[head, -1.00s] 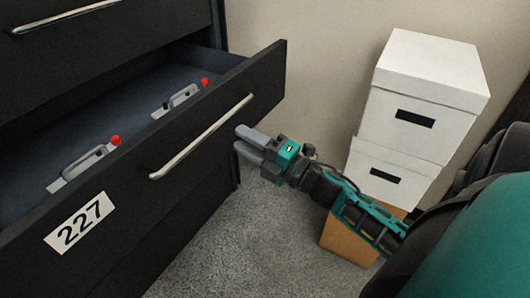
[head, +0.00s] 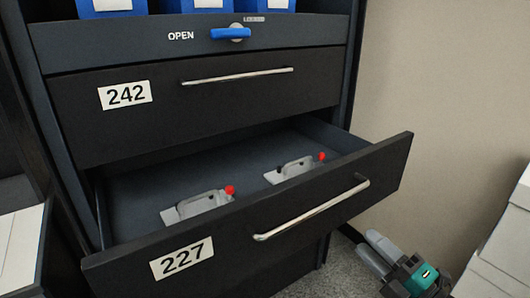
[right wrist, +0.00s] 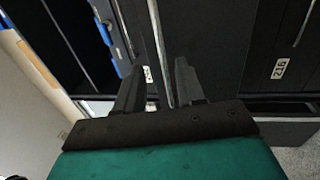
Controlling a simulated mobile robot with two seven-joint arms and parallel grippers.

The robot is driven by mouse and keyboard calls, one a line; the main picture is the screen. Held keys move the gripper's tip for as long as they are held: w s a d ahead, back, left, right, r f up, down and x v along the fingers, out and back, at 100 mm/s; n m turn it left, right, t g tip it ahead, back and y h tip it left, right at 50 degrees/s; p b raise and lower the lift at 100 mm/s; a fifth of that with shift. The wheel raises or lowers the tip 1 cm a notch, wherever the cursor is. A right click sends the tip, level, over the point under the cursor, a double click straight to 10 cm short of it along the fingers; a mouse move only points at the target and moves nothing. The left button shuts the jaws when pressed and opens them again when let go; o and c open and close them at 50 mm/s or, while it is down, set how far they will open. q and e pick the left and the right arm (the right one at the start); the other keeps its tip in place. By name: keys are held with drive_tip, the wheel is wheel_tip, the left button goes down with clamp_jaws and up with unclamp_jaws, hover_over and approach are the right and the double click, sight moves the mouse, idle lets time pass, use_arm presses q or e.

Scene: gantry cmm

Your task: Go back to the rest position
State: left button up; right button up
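My right gripper (head: 369,247) is at the lower right of the head view, beside the right end of the open drawer marked 227 (head: 225,258). It is apart from the drawer's handle (head: 312,211). In the right wrist view its two fingers (right wrist: 158,72) stand apart with nothing held between them. A metal bar (right wrist: 160,50) shows beyond the fingers there. My left gripper is not in view.
The open drawer holds two grey handled parts with red knobs (head: 203,204) (head: 295,169). Above it is a shut drawer marked 242 (head: 160,120), then a blue latch (head: 231,33) and blue bins (head: 195,5). White boxes (head: 505,240) stand at the right.

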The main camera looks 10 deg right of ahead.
drive_tip(key=s+a+f+m+g+h+p, duration=0.1)
drive_tip(key=s+a+f+m+g, duration=0.3)
drive_tip(key=f+m, duration=0.5)
drive_tip(key=s+a+f+m+g+h+p, duration=0.1)
drive_tip(key=s+a+f+m+g+h, duration=0.2)
drive_tip(key=a+f+m, duration=0.5)
drive_tip(key=shift+s+a+f+m+g+h, duration=0.3)
drive_tip(key=shift+s+f+m+g+h, duration=0.25)
drive_tip(key=shift+s+m, duration=0.55)
drive_tip(key=shift+w+r, duration=0.15)
drive_tip(key=shift+w, duration=0.05)
